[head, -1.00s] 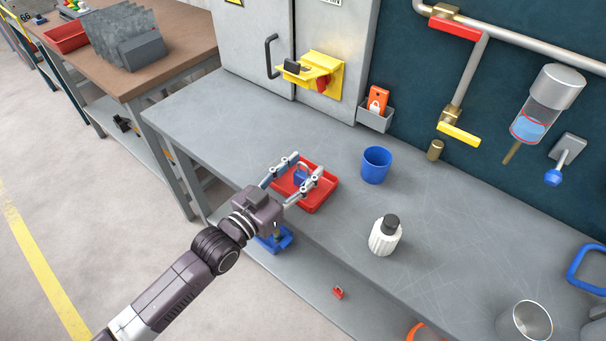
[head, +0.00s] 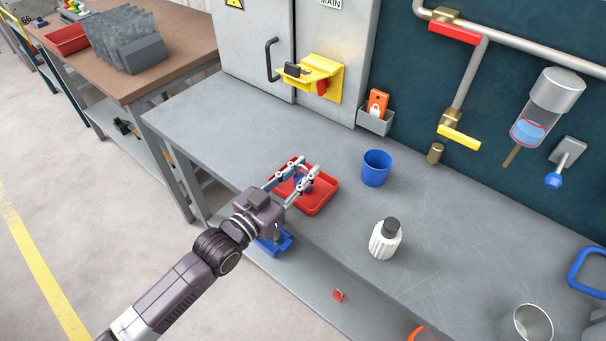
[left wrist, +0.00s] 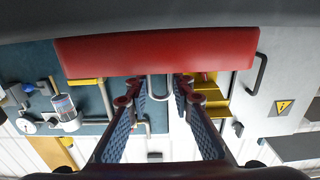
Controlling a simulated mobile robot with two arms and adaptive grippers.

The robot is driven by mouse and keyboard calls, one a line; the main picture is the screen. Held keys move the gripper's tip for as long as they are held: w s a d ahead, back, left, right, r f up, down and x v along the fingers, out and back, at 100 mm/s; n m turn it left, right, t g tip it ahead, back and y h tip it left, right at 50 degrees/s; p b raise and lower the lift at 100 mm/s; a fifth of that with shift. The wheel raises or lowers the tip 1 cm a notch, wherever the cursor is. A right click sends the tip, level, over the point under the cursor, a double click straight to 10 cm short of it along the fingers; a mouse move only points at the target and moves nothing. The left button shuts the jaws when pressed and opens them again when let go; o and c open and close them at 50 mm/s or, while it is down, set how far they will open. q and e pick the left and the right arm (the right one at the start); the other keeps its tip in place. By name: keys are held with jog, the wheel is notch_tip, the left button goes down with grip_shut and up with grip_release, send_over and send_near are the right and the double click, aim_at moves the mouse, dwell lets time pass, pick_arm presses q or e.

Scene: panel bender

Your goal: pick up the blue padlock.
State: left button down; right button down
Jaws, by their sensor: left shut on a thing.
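The blue padlock (head: 301,182) is between the fingertips of my left gripper (head: 299,174), at the red tray (head: 322,202) on the grey bench. My left gripper is shut on it, and the fingers partly hide it. In the left wrist view the padlock's metal shackle (left wrist: 157,88) shows between the two fingers, with the red tray (left wrist: 160,52) beyond. I cannot tell whether the padlock still touches the tray floor. My right gripper is not in view.
A blue cup (head: 376,168) stands right of the tray, and a white bottle with a dark cap (head: 384,240) stands nearer. A small red padlock (head: 338,295) lies below, at the front. The grey bench (head: 215,122) is clear behind and left of the tray.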

aim_at(303, 166)
pick_arm(q)
notch_tip(303, 166, up, 20)
dwell(0.3)
